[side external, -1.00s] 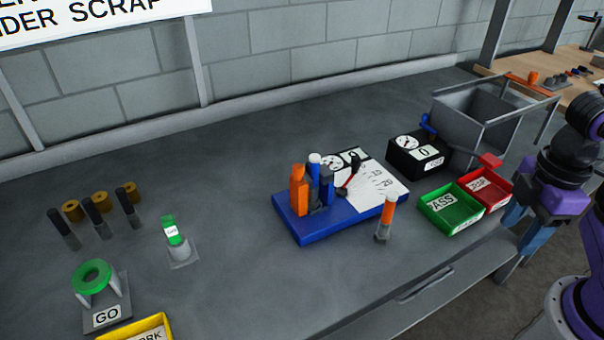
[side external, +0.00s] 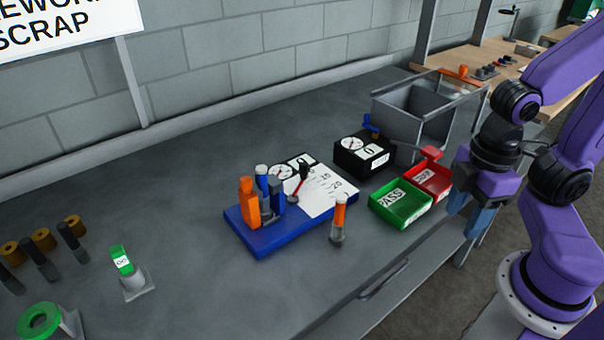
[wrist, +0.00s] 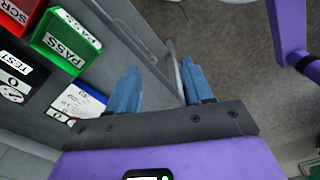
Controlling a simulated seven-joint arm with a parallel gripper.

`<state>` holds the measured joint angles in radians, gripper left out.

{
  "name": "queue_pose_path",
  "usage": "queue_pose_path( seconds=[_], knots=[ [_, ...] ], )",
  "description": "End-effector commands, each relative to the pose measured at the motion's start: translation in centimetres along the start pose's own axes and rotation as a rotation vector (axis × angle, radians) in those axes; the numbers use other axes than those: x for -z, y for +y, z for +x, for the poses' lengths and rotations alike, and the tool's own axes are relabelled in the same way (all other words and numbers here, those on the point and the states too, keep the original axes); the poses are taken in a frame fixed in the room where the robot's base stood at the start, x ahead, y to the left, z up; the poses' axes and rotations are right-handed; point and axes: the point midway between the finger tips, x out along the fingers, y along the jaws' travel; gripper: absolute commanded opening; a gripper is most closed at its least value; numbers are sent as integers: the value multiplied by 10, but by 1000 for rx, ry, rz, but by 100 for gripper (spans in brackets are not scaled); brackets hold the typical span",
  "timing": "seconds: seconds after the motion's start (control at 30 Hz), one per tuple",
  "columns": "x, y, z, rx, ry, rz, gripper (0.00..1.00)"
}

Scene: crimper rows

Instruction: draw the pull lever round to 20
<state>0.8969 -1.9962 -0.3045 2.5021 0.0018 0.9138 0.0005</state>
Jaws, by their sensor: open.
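The pull lever (side external: 299,184), thin with a black end and a red stem, stands up over the white scale card (side external: 325,197) on the blue base (side external: 270,240). Marks 15 and 20 are readable on the card; I cannot tell the lever's exact reading. Orange and blue upright parts (side external: 249,205) stand at the base's left side. My gripper (side external: 470,212) is open and empty, to the right of the trays and well apart from the lever. In the wrist view my gripper (wrist: 160,88) shows two spread blue fingers; the card (wrist: 78,104) is partly seen, the lever is not.
A green PASS tray (side external: 400,205) and red scrap tray (side external: 430,181) lie between my gripper and the base. A black gauge box (side external: 362,158) and grey bin (side external: 410,125) stand behind. An orange-topped piece (side external: 339,218) stands before the base.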

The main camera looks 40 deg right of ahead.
Motion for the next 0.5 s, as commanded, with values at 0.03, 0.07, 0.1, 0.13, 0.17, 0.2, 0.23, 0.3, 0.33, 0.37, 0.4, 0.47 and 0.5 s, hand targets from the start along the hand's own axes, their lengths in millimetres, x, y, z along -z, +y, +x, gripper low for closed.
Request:
queue_pose_path(
  seconds=[0.03, 0.07, 0.1, 0.13, 0.17, 0.2, 0.23, 0.3, 0.33, 0.37, 0.4, 0.47, 0.5],
  knots=[
    [1, 0, 0, 0, 0, 3, 51],
    [2, 1, -1, 0, 0, 6, 51],
    [6, 3, -2, 0, 0, 15, 51],
    [10, 5, -3, 0, -1, 24, 51],
    [14, 8, -5, -1, -1, 35, 51],
    [22, 12, -8, -1, 0, 54, 51],
    [29, 16, -10, -2, -1, 71, 51],
    [47, 27, -16, -2, -3, 118, 51],
    [55, 33, -18, -3, -3, 140, 51],
    [63, 39, -21, -3, -5, 163, 51],
    [74, 47, -24, -4, -5, 191, 51],
    [89, 60, -30, -4, -7, 236, 51],
    [99, 68, -33, -5, -7, 265, 51]
  ],
)
